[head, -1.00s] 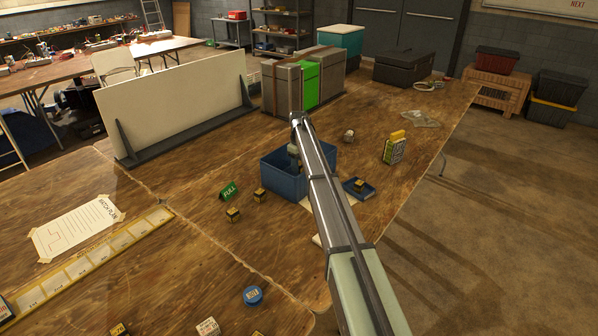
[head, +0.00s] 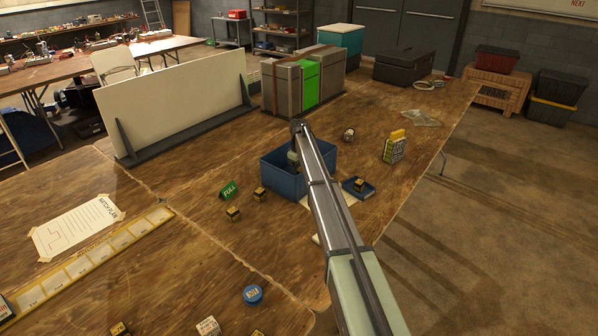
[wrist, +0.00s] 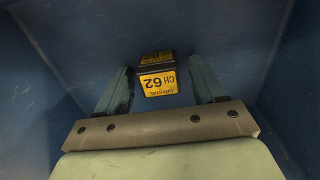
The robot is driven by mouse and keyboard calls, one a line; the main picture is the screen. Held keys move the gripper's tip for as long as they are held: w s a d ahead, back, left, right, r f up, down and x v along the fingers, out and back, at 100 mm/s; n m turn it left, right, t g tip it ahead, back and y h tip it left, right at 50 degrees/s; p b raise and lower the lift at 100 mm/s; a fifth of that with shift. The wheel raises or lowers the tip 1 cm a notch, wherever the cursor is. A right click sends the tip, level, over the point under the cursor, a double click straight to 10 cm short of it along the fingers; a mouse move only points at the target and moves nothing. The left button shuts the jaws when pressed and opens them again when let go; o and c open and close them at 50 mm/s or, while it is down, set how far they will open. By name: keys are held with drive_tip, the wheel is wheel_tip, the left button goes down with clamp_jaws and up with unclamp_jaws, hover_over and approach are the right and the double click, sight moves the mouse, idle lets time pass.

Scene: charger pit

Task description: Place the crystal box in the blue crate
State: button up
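The crystal box (wrist: 158,82), small and black with a yellow label reading "CRYSTAL CH 62", is inside the blue crate (wrist: 60,45) in the wrist view. My gripper (wrist: 161,76) points down into the crate. Its two fingers stand apart, with a visible gap on each side of the box, so it is open and not holding it. In the head view, the blue crate (head: 282,179) stands on the wooden table; my arm crosses in front of it and hides much of its inside. The box in the crate cannot be seen there.
A green "FULL" sign (head: 229,190) is nearby. Grey and green cases (head: 305,85) stand behind. A white panel (head: 175,105) stands left.

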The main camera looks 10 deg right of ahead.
sight(299, 169)
wheel_tip(299, 169, up, 12)
drive_tip(key=shift+r, duration=0.15)
idle(0.7)
